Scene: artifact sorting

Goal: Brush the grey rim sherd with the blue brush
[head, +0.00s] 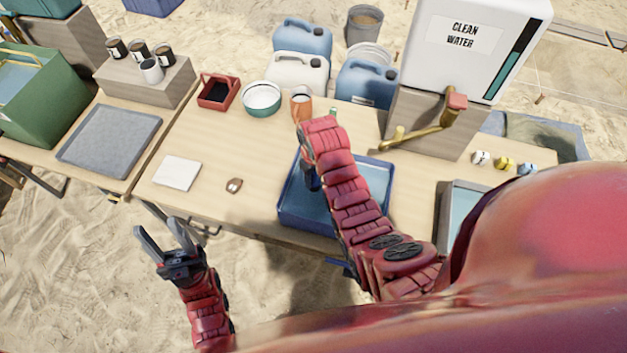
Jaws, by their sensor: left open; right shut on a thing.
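A small brownish-grey piece (234,185), too small to tell clearly as the grey rim sherd, lies on the table right of a white pad. My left gripper (165,232) is open and empty in front of the table, over the sand. My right gripper (312,176) is over the blue tray (290,214), largely hidden behind its own wrist. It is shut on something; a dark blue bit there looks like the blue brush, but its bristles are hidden. The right gripper is to the right of the small piece and apart from it.
The white pad (177,173) lies left of the piece. Behind stand a red box (218,93), a green-rimmed bowl (261,98) and an orange cup (302,104). A water dispenser (470,45) with a brass tap stands at right. The table around the piece is clear.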

